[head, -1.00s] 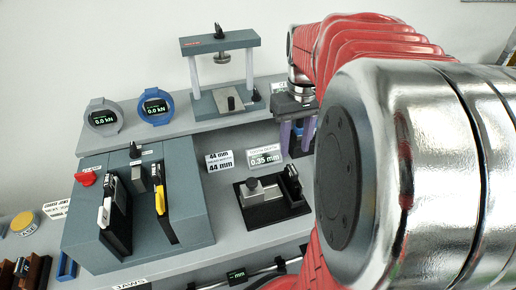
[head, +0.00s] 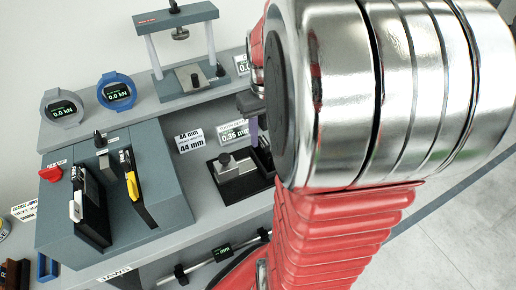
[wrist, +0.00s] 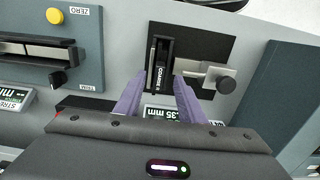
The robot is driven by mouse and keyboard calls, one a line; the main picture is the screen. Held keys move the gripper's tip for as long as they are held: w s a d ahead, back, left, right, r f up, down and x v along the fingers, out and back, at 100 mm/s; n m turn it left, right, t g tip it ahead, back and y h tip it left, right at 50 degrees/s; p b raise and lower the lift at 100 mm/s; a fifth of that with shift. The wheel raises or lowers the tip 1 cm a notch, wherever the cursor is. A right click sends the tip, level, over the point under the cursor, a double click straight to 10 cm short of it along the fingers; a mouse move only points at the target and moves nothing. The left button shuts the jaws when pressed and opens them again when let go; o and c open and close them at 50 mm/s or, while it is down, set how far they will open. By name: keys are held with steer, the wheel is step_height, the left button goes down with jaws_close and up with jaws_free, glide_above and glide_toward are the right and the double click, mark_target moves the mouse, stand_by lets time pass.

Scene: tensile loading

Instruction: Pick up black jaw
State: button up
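A black jaw with a white label reading "COARSE" (wrist: 162,65) stands in a dark fixture in the wrist view. In the head view, the fixture (head: 236,180) sits on the grey bench, with a small grey clamp block and dark knob at its left. My gripper (wrist: 160,78) is open in the wrist view. Its two purple fingers are spread, with tips near the left and right sides of the jaw's lower end. I cannot tell whether they touch it. In the head view, only part of my gripper (head: 252,128) shows; my arm hides the rest.
The clamp block and knob (wrist: 226,84) lie close to the right finger in the wrist view. In the head view, a grey block with upright jaws (head: 150,205) stands left of the fixture.

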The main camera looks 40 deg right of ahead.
mark_target(264, 152)
steer(key=shift+f, duration=1.45)
steer(key=shift+c, duration=0.2)
jaws_close()
stand_by(0.4)
